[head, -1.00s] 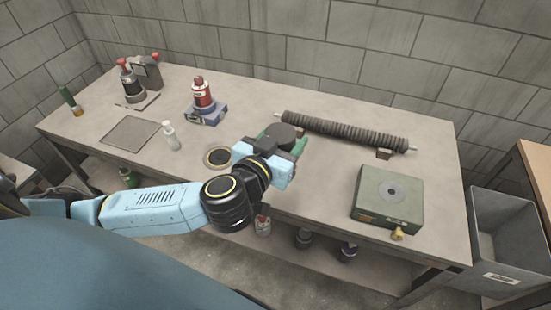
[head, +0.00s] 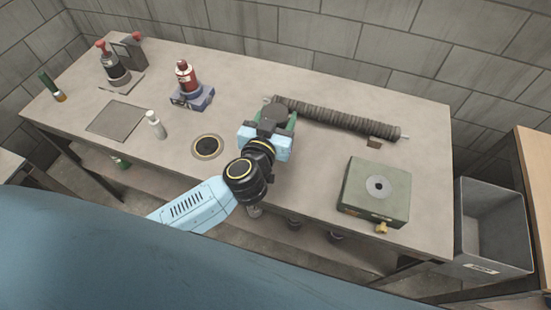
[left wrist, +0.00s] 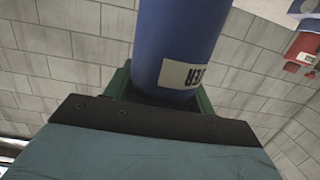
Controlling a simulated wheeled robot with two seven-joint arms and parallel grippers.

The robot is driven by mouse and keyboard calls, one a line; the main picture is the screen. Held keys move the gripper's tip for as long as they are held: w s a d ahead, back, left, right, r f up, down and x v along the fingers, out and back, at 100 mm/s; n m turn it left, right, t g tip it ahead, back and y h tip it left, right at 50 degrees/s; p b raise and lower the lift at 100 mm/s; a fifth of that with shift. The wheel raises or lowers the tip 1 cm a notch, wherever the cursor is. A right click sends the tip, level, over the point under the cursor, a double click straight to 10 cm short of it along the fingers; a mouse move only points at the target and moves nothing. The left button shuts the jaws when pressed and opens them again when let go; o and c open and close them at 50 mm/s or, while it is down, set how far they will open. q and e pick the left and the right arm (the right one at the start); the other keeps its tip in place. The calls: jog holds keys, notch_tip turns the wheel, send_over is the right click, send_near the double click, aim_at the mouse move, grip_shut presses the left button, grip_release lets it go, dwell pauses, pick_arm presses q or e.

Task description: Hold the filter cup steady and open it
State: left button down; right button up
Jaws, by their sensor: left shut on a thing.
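My left gripper (head: 273,120) is over the table, just in front of the left end of the ribbed tube. Its green fingers are shut on the filter cup. In the head view the cup shows as a dark round top (head: 270,116), partly hidden by the gripper. In the left wrist view the cup is a blue cylinder (left wrist: 180,40) with a pale label whose letters look upside down and partly cut off. The green fingers are on both sides of it. I cannot tell whether it touches the table. My right gripper is not in view.
A dark ribbed tube (head: 340,120) lies behind the gripper. A green box (head: 360,195) with a brass fitting stands to the right. A ringed hole (head: 207,147), a white bottle (head: 155,125) and a red bottle on a blue base (head: 187,78) are to the left. A grey bin (head: 490,225) stands beyond the table.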

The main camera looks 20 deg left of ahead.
pick_arm(q)
notch_tip(320, 180, down, 6)
jog(key=b, duration=0.3)
jog(key=shift+d+f, duration=0.1)
jog(key=shift+f+b, duration=1.45)
jog(key=shift+f, duration=0.55)
jog(key=shift+r, duration=0.1)
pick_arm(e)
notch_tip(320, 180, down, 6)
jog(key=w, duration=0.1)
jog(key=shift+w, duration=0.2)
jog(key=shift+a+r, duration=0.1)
pick_arm(q)
jog(key=c, duration=0.5)
grip_release()
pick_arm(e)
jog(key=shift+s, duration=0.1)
